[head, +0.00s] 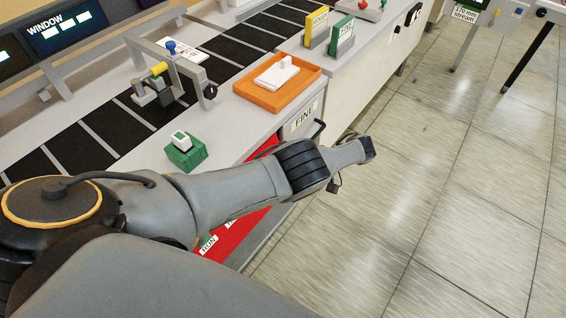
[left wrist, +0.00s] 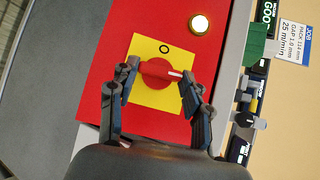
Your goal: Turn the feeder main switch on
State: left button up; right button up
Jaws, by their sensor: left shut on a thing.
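The main switch is a red rotary knob (left wrist: 157,72) on a yellow square plate (left wrist: 150,98), set in a red panel (left wrist: 108,50). Its white pointer mark points right in the left wrist view, and an "O" is printed above the knob. My left gripper (left wrist: 158,88) has its fingers on both sides of the knob and is shut on it. In the head view my left arm reaches across the red panel (head: 232,238) on the cabinet front; the switch and the fingers are hidden there. My right gripper is in neither view.
A pale lit lamp (left wrist: 199,25) sits beside the yellow plate. A green block (head: 186,152), an orange tray (head: 277,88) and a bracket (head: 165,85) stand on the cabinet top. The tiled floor (head: 440,170) to the right is clear.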

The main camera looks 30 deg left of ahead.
pick_arm(q)
jog(key=shift+m, duration=0.3)
dwell(0.4)
jog(key=o, duration=1.2)
jog(key=shift+c, duration=0.2)
